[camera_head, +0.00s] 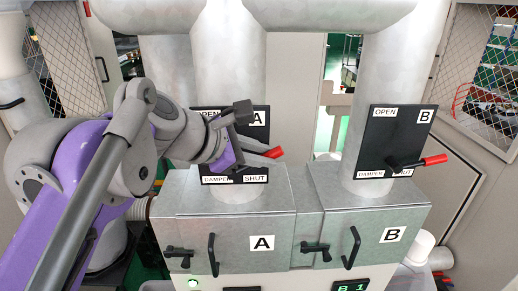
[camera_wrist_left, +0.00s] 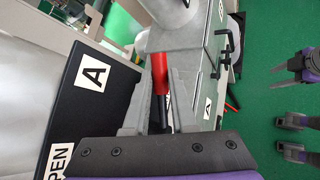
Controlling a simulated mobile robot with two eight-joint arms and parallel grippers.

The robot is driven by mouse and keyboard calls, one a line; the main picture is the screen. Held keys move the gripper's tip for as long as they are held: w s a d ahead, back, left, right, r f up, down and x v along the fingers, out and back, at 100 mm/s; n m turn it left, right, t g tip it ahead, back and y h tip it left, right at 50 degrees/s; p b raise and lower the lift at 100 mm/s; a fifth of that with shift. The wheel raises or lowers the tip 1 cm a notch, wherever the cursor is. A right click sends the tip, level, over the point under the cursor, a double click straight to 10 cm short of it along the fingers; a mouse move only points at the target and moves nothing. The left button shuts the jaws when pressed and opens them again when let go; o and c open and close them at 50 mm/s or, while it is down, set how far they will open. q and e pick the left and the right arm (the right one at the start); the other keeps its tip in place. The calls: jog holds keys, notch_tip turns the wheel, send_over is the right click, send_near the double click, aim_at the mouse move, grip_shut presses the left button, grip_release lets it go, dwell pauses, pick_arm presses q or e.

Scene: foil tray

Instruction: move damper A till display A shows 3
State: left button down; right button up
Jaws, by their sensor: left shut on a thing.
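Damper A's black plate (camera_head: 258,118) stands on the left duct, marked OPEN at top and DAMPER SHUT at bottom. Its lever has a red grip (camera_head: 273,153) that points right, tilted slightly down, near the plate's lower part. My left gripper (camera_head: 262,149) is shut on that lever. In the left wrist view the red grip (camera_wrist_left: 160,72) runs between the two fingers (camera_wrist_left: 163,88). Display A (camera_head: 241,289) is a dark strip cut off by the bottom edge, and I cannot read its number. My right gripper does not show clearly.
Damper B's plate (camera_head: 396,125) stands on the right duct, its red grip (camera_head: 434,159) pointing right. Below are metal box A (camera_head: 230,230) and box B (camera_head: 372,220) with protruding door handles. Display B (camera_head: 350,286) reads B 1. Mesh-panelled cabinets stand at both sides.

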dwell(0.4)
pick_arm(q)
jog(key=c, duration=1)
grip_release()
jog(key=v, duration=1.1)
jog(key=s+a+f+m+y, duration=0.3)
jog(key=f+m, duration=0.3)
jog(key=f, duration=0.8)
jog(key=s+a+f+m+g+y, duration=0.1)
jog(key=s+a+f+m+y, duration=0.2)
jog(key=f, duration=1.2)
jog(key=s+a+f+m+y, duration=0.2)
jog(key=s+a+f+m, duration=0.2)
jog(key=f, duration=1.1)
jog(key=a+m, duration=0.3)
jog(key=m, duration=0.2)
jog(key=shift+s+a+f+m+y, duration=0.2)
jog(key=shift+s+m+y, duration=0.1)
jog(key=shift+m+y, duration=0.1)
